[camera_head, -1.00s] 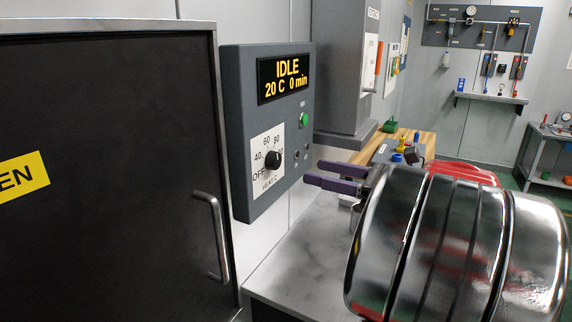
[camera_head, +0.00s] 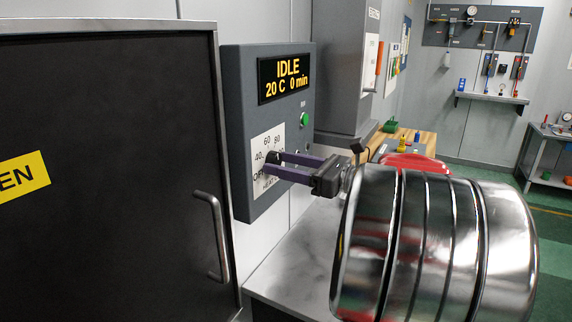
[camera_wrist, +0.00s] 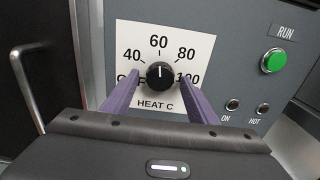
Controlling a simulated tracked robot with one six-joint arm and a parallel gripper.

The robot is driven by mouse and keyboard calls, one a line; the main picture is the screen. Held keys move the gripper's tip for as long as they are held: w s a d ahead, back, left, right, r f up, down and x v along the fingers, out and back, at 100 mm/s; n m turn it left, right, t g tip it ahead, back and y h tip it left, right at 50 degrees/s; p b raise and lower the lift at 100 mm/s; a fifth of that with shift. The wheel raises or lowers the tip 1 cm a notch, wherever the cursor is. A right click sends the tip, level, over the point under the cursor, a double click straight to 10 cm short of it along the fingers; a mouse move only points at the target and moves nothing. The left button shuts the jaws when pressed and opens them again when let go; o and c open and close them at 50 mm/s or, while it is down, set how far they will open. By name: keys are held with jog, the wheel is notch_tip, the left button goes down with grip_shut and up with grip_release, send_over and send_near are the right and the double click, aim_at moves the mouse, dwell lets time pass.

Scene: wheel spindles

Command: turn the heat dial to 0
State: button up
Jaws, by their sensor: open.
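The heat dial (camera_wrist: 160,75) is a black round knob on a white scale plate (camera_wrist: 187,42) marked OFF, 40, 60, 80, 100 and HEAT C. In the wrist view its white pointer line points up, toward 60. In the head view the dial (camera_head: 273,158) is partly hidden by my gripper (camera_head: 274,164). My gripper is open, its purple fingers reaching toward the panel. In the wrist view the fingers of my gripper (camera_wrist: 160,92) lie on either side of the dial's lower part. I cannot tell whether they touch it.
The grey control panel (camera_head: 238,130) has a display (camera_head: 286,78) reading IDLE, 20 C, 0 min. A green RUN button (camera_wrist: 273,60) and ON and HOT lamps sit right of the dial. A dark door (camera_head: 110,170) with a metal handle (camera_head: 212,235) stands to the left.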

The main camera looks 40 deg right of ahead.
jog(key=c, duration=0.9)
jog(key=shift+d, duration=0.25)
jog(key=shift+c, duration=0.8)
jog(key=shift+a, duration=0.15)
